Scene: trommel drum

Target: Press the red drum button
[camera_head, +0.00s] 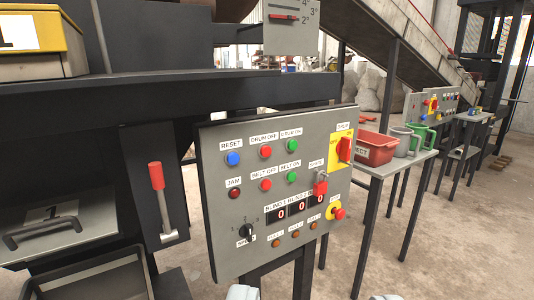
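The red drum button (265,152) sits under the label DRUM OFF in the upper row of the grey control panel (222,200). The blue RESET button (233,159) is left of it and the green DRUM ON button (295,145) is right of it. The red BELT OFF button (266,185) is below it. Pale tips of my gripper (313,295) show at the bottom edge, wide apart, with nothing visible between them. They are well below the drum button and not touching the panel. Most of my gripper is out of view.
A red-handled lever (157,180) stands left. A table with a red bin (376,149) is right. Concrete floor (470,230) lies open at right.

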